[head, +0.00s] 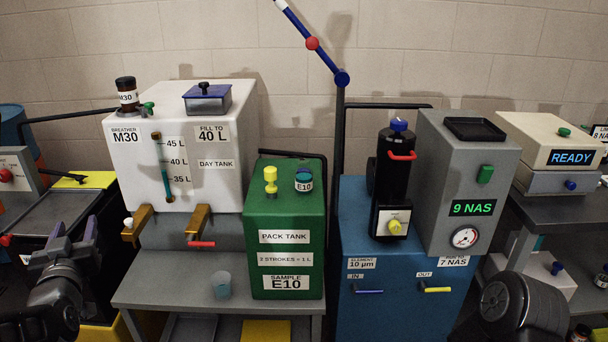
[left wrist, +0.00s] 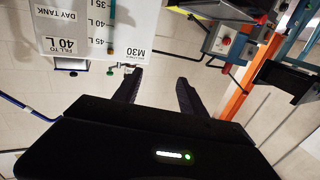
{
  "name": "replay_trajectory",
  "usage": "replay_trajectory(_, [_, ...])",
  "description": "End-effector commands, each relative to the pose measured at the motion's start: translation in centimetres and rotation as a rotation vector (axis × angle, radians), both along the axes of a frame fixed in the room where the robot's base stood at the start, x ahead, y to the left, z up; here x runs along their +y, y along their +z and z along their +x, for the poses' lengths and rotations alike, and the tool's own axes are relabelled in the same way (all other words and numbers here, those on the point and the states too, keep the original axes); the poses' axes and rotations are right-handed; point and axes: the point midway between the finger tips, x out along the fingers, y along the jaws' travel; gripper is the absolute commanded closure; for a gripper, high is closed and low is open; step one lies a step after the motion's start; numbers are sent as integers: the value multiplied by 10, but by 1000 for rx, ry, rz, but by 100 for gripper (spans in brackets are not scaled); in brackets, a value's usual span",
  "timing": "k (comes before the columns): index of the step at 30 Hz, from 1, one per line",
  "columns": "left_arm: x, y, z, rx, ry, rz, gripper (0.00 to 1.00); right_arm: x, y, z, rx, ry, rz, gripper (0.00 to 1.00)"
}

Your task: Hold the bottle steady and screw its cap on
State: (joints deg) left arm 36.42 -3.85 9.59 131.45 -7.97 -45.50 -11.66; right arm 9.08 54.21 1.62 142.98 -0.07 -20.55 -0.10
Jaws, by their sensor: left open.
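Several small bottles show in the head view, and I cannot tell which one the task means. Another small dark bottle (head: 602,276) is partly cut off at the right edge. No loose cap can be made out. My left gripper (head: 68,238) is open and empty at the lower left, clear of the bottles; its fingers also show in the left wrist view (left wrist: 159,80). My right gripper is not seen.
The white day tank (head: 180,140) and green pack tank (head: 268,212) stand on a grey bench (head: 160,293) with a clear cup (head: 221,285). The blue filter unit (head: 400,305) is right of them. A blue jointed arm (head: 312,44) rises behind.

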Motion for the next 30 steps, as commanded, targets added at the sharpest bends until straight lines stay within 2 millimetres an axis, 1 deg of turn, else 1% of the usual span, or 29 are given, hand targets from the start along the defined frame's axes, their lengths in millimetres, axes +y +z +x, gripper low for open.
replay_trajectory(13, [0,0,0,1,0,0,51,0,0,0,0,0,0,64])
replay_trajectory(15, [-2,-5,1,9,-5,-8,51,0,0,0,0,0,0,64])
replay_trajectory(17, [-7,-15,4,25,-15,-24,51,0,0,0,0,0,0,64])
replay_trajectory(20, [-24,-50,11,84,-49,-80,51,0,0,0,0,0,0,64])
replay_trajectory(23, [-58,-110,19,188,-107,-173,51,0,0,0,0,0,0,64])
replay_trajectory(24, [-76,-139,19,244,-135,-218,51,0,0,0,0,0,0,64])
replay_trajectory(26, [-111,-188,16,342,-183,-291,51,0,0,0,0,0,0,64])
replay_trajectory(27, [-137,-222,10,416,-217,-341,51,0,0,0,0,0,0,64])
replay_trajectory(29, [-179,-273,-7,538,-268,-415,51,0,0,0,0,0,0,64])
replay_trajectory(30, [-208,-306,-24,625,-301,-463,51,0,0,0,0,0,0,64])
